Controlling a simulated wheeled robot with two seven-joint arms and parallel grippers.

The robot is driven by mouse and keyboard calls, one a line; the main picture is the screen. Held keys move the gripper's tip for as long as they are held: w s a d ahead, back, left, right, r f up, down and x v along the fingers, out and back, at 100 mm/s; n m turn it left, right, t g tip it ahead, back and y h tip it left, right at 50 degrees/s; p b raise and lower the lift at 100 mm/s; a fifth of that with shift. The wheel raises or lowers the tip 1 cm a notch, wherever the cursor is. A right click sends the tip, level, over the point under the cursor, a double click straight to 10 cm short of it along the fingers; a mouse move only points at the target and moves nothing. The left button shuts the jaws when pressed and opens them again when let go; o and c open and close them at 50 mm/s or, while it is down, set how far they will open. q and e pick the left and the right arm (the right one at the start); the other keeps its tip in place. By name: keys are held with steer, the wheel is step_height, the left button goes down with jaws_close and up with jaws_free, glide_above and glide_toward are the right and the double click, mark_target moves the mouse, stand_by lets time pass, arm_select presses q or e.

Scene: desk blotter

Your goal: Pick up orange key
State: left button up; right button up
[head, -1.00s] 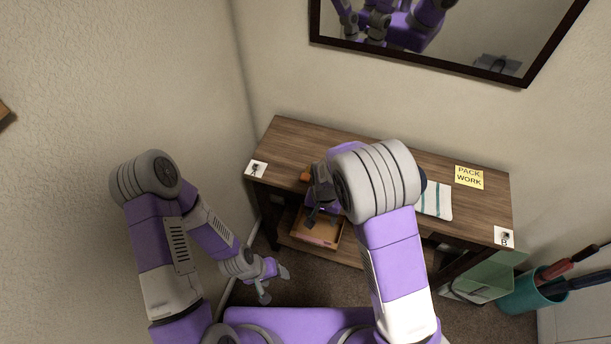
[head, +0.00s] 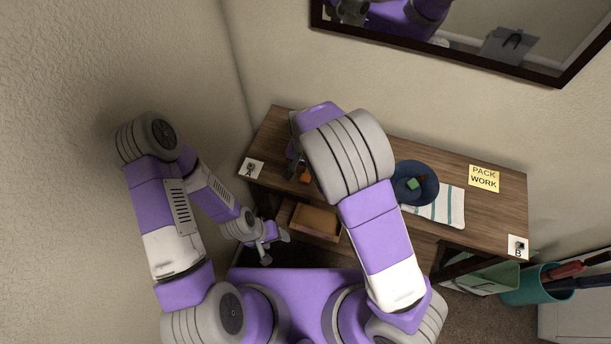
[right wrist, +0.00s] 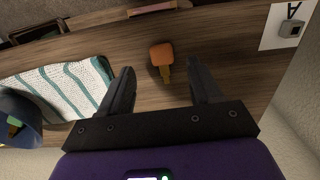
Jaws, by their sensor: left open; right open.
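The orange key (right wrist: 162,55) lies on the wooden desk top, with its broad orange head and a thin brass-coloured shaft. In the right wrist view it sits in the gap between the fingers, beyond the fingertips' line or close to it. In the head view the key (head: 304,178) shows small beside my right arm. My right gripper (right wrist: 160,70) is open and empty over the desk; my arm partly hides it in the head view. My left gripper (head: 273,246) is open and empty, low in front of the desk's left side.
An open drawer (head: 315,221) juts from the desk front. A blue bowl (head: 415,170) with a green item stands by a striped towel (head: 448,206). A yellow note (head: 484,178) and cards marked A (head: 251,169) and B (head: 518,246) lie on the desk. Walls close off the left and back.

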mark_target(305, 177)
step_height(305, 177, down, 4)
steer(key=shift+w+f+b, duration=0.1)
steer(key=shift+w+b, duration=0.05)
steer(key=shift+b, duration=0.3)
steer(key=shift+c, duration=0.3)
